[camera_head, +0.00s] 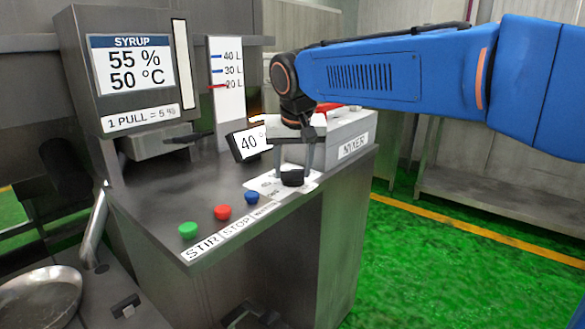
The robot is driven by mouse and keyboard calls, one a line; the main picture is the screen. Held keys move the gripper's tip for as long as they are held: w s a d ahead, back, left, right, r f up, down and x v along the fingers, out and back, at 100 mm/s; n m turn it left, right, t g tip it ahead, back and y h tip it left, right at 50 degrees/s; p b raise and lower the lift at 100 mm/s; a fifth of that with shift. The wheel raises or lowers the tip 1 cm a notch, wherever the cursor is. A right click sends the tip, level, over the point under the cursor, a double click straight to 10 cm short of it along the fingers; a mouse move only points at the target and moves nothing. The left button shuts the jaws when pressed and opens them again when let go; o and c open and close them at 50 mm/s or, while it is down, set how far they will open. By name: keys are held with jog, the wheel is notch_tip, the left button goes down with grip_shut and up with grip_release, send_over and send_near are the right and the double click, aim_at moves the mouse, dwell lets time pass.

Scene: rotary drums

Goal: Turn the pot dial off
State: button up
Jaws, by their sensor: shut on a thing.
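A black dial (292,179) sits on the right part of the grey metal counter top, on a white label plate (263,184) whose print is too small to read. My gripper (294,168) comes down from above with its fingers shut on the dial. The fingers and arm hide part of the dial, and I cannot tell which way it points. A tilted white display (249,142) reading "40 °" stands just behind and left of my gripper. My blue arm reaches in from the right.
Green (188,230), red (222,212) and blue (252,197) buttons line the counter's front edge. A syrup panel (131,66) stands at the left, a level scale (227,80) behind, and a mixer box (352,130) close right. A metal pan (40,297) is lower left.

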jog(key=n, duration=0.1)
jog(key=n+y, duration=0.1)
jog(key=n, duration=0.2)
jog(key=shift+w+d+n+y, duration=0.1)
jog(key=shift+d+n+y, duration=0.2)
jog(key=shift+y, duration=0.1)
jog(key=shift+n+g+y, duration=0.6)
jog(key=shift+n+g, duration=0.2)
jog(key=shift+n, duration=1.2)
jog(key=o, duration=1.1)
jog(key=shift+c, duration=0.2)
jog(key=shift+r, duration=0.1)
jog(key=v, duration=1.7)
